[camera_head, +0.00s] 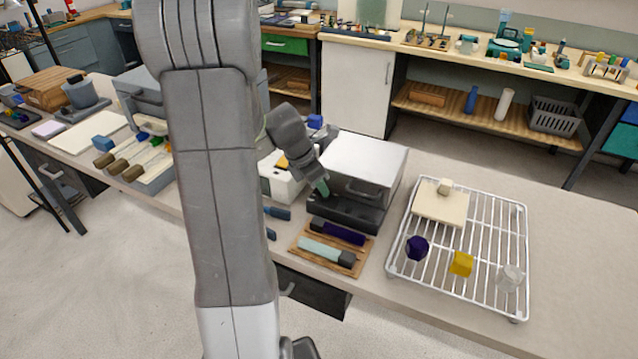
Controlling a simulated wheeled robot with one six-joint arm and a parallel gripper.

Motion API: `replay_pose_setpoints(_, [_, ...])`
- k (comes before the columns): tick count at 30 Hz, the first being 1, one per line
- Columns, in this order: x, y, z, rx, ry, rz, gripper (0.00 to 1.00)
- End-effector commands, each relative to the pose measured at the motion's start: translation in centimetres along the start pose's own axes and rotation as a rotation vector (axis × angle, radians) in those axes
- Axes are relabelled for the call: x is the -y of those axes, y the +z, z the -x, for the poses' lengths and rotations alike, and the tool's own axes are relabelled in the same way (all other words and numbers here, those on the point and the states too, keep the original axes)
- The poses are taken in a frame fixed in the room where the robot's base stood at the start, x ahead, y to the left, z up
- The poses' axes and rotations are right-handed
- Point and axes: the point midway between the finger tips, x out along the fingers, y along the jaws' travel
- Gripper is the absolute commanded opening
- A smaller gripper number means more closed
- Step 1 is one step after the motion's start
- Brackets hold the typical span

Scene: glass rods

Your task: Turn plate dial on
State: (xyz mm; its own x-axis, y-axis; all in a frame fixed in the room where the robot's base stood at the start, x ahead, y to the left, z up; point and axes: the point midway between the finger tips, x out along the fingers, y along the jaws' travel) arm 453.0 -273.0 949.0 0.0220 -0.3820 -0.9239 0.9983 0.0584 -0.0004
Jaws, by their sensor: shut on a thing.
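A grey box-shaped device (365,160) with a handle on its front stands on the table right of my arm. A low dark unit (348,213) sits at its front. My gripper (322,188) points down at the left end of this dark unit, beside the grey box. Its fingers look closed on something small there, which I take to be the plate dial. The fingers and the small scale hide the dial, so its turn position cannot be read. My arm covers the table left of it.
A wooden tray (303,243) with dark and pale rods lies in front of the dark unit. A white wire rack (487,208) on the right holds a cream block, a purple piece, a yellow cube and a clear piece. A white device (279,184) stands close left of my gripper.

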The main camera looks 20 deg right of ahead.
Motion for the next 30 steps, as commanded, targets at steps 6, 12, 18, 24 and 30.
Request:
replay_pose_setpoints(6, [-0.06, 0.03, 0.03, 0.000, -0.003, -0.012, 0.05])
replay_pose_setpoints(12, [-0.06, 0.04, 0.03, 0.000, -0.003, -0.011, 0.05])
replay_pose_setpoints(18, [-0.08, 0.04, 0.03, 0.000, -0.002, -0.011, 0.49])
replay_pose_setpoints(24, [-0.19, 0.07, 0.06, 0.001, 0.001, -0.010, 0.49])
replay_pose_setpoints(30, [-0.25, 0.09, 0.08, 0.002, 0.006, -0.003, 0.49])
